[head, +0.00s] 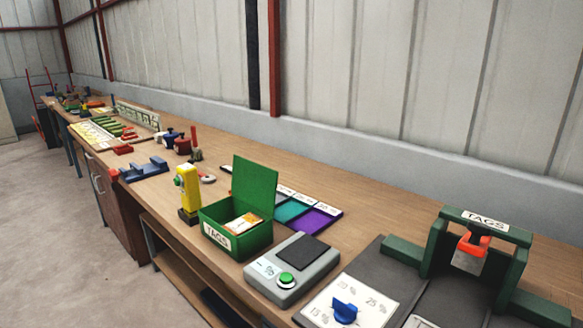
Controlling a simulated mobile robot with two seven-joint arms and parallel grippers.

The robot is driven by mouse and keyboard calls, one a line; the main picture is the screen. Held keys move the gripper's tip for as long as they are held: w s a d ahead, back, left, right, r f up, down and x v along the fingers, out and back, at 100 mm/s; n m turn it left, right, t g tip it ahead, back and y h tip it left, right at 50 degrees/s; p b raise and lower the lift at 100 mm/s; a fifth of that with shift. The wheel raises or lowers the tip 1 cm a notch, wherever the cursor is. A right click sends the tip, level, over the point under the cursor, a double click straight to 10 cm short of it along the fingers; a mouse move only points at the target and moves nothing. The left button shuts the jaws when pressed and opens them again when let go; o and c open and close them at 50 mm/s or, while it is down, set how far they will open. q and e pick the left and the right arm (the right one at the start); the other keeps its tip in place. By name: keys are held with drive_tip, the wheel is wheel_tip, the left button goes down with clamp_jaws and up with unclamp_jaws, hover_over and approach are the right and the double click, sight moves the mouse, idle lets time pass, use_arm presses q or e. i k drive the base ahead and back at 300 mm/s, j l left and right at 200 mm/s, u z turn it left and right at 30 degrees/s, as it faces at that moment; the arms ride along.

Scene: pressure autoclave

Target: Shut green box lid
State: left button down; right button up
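The green box (222,242), labelled TAGS, stands on the long wooden bench near the middle of the head view. Its green lid (255,186) is open and stands upright at the box's back right side. Inside the box lie white and orange tags (243,223). Neither of my grippers shows in this view.
A yellow device (187,192) stands just left of the box. A grey device with a green button (286,280) sits close in front of it to the right. Coloured tiles (317,219) lie behind the lid. A dark green TAGS stand (484,220) is at the right.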

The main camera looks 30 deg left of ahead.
sight(255, 184)
drive_tip(key=j+z, duration=0.1)
drive_tip(key=z, duration=0.25)
drive_tip(key=j+z, duration=0.1)
drive_tip(key=z, duration=0.25)
drive_tip(key=j+z, duration=0.1)
drive_tip(key=z, duration=0.25)
drive_tip(key=k+j+z, duration=0.15)
drive_tip(key=j+z, duration=0.15)
drive_tip(key=k+j+z, duration=0.15)
drive_tip(key=j+z, duration=0.2)
drive_tip(key=k+j+z, duration=0.35)
drive_tip(key=j, duration=0.3)
drive_tip(key=k+j+z, duration=0.15)
drive_tip(key=k+j, duration=0.4)
drive_tip(key=k, duration=0.1)
